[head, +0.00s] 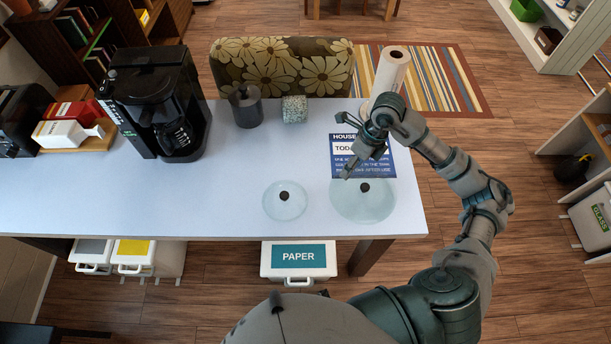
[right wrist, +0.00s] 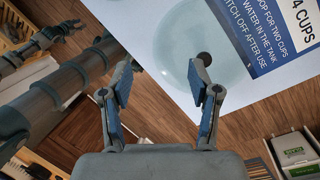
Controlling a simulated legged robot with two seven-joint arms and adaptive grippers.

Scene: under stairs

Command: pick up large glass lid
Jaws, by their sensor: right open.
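The large glass lid (head: 364,203), a clear pale disc with a dark round knob, lies flat near the right end of the white table. A smaller glass lid (head: 285,207) with a dark knob lies to its left. My right gripper (head: 347,148) is open and empty, above the sign just behind the large lid. In the right wrist view the open fingers (right wrist: 163,78) point toward the large lid (right wrist: 178,40), its knob near the right fingertip. What looks like my left gripper (right wrist: 68,30) shows small at the upper left of that view; its jaws are unclear.
A blue-and-white sign (head: 363,166) lies behind the large lid, touching or under its edge. A paper towel roll (head: 391,72), a grey canister (head: 246,108) and a coffee maker (head: 160,105) stand farther back. The table's front edge is close to both lids.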

